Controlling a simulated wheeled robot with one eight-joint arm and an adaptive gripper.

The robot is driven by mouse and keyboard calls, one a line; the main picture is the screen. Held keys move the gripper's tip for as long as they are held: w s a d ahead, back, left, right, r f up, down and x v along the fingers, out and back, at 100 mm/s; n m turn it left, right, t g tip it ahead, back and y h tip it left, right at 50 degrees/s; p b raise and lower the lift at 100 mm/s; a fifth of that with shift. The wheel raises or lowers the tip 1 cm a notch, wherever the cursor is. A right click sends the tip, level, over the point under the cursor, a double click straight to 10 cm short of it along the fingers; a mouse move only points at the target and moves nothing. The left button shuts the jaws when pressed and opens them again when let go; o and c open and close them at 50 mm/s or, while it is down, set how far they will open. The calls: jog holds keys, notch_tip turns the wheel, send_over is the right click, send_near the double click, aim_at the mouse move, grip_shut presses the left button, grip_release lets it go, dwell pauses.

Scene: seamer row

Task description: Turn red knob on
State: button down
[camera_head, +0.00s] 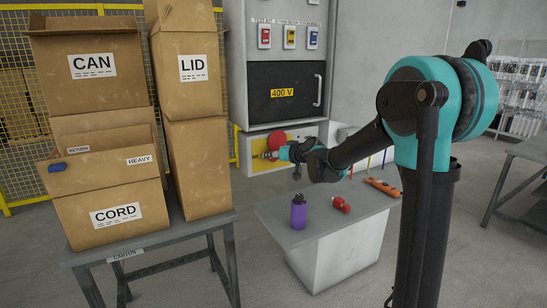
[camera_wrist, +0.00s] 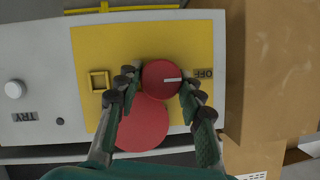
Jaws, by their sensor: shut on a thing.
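The red knob (camera_wrist: 162,77) is round, with a white mark pointing right at the OFF label (camera_wrist: 203,73) in the wrist view. It sits on a yellow plate (camera_wrist: 88,52) of a light panel. My gripper (camera_wrist: 160,84) has a finger on each side of the knob and is shut on it. A larger red disc (camera_wrist: 143,126) lies beside the knob, partly behind the fingers. In the head view my gripper (camera_head: 270,155) reaches the yellow plate (camera_head: 257,164), just below the red disc (camera_head: 277,138); the knob is hard to make out there.
Cardboard boxes (camera_head: 198,165) stand on a table left of the panel, near the gripper. They also show at right in the wrist view (camera_wrist: 275,75). A low grey table (camera_head: 270,215) below the arm holds a purple bottle (camera_head: 299,212) and a red item (camera_head: 341,204). A 400 V cabinet (camera_head: 284,92) is above.

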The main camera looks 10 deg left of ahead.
jog(key=shift+m, duration=0.3)
jog(key=m+y, duration=0.2)
jog(key=shift+w+d+m+g, duration=0.1)
jog(key=shift+m+g, duration=0.3)
jog(key=m+y, duration=0.2)
jog(key=m, duration=0.1)
jog(key=shift+f, duration=0.15)
jog(key=m+y, duration=0.1)
jog(key=m, duration=0.3)
jog(key=shift+f+y, duration=0.15)
jog(key=shift+y, duration=0.25)
jog(key=shift+m+t+y, duration=0.5)
jog(key=shift+m+y, duration=0.1)
jog(key=shift+m, duration=1.3)
jog(key=c, duration=1)
grip_release()
jog(key=shift+o, duration=0.2)
